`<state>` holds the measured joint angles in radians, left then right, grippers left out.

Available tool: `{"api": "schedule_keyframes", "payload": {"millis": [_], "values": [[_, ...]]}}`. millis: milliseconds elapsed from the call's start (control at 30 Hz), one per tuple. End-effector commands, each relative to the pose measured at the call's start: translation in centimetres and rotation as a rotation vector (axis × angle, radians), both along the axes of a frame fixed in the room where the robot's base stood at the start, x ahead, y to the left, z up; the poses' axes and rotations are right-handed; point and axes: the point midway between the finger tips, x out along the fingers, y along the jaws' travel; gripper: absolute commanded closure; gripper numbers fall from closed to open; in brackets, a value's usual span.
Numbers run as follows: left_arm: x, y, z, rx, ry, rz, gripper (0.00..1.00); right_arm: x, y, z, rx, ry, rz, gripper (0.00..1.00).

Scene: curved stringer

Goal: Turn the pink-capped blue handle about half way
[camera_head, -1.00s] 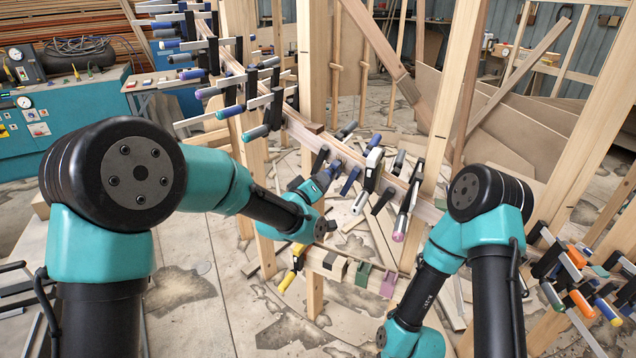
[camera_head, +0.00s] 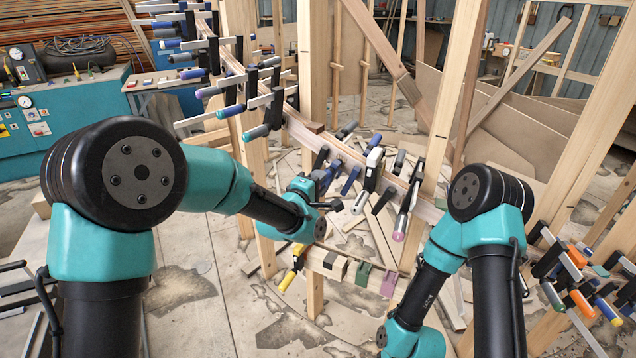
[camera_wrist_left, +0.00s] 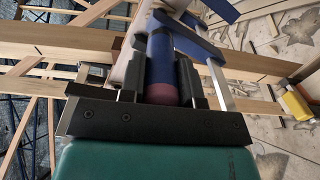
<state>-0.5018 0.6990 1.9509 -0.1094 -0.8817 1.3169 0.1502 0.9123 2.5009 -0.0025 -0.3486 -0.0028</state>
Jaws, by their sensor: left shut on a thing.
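In the left wrist view, the blue handle (camera_wrist_left: 160,50) with its dark pink cap (camera_wrist_left: 161,94) lies between the two dark fingers of my left gripper (camera_wrist_left: 175,82). The fingers are shut on it, one on each side, and the cap faces the camera. In the head view my left gripper (camera_head: 322,180) is at the curved wooden stringer (camera_head: 345,152), among the clamps. There my wrist covers much of the gripped handle. My right arm comes in at the lower right, and its gripper is out of view.
Neighbouring clamps with blue and dark handles crowd the stringer, including a white-bodied clamp (camera_head: 373,168) just right of my left gripper. A lower rail (camera_head: 340,268) carries a yellow-handled clamp (camera_head: 291,270) and small blocks. Upright wooden posts (camera_head: 428,150) stand close by.

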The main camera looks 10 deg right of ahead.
Motion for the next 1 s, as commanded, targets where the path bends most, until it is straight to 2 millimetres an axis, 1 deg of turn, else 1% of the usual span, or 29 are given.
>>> {"api": "schedule_keyframes", "payload": {"millis": [467,500,700,733,1000], "values": [[-0.02,0.01,-0.03,-0.014,0.011,0.000,0.93,0.00,0.00,0.00,0.000,0.000,0.000,0.57],[-0.02,0.01,-0.03,-0.014,0.011,0.000,0.66,0.00,0.00,0.00,0.000,0.000,0.000,0.57],[-0.01,0.01,-0.02,-0.015,0.010,0.000,0.47,0.00,0.00,0.00,0.000,0.000,0.000,0.57],[-0.01,0.01,-0.02,-0.015,0.010,0.000,0.44,0.00,0.00,0.00,0.000,0.000,0.000,0.57],[-0.07,0.05,0.00,-0.014,0.010,0.000,0.44,0.00,0.00,0.00,0.000,0.000,0.000,0.57]]}}
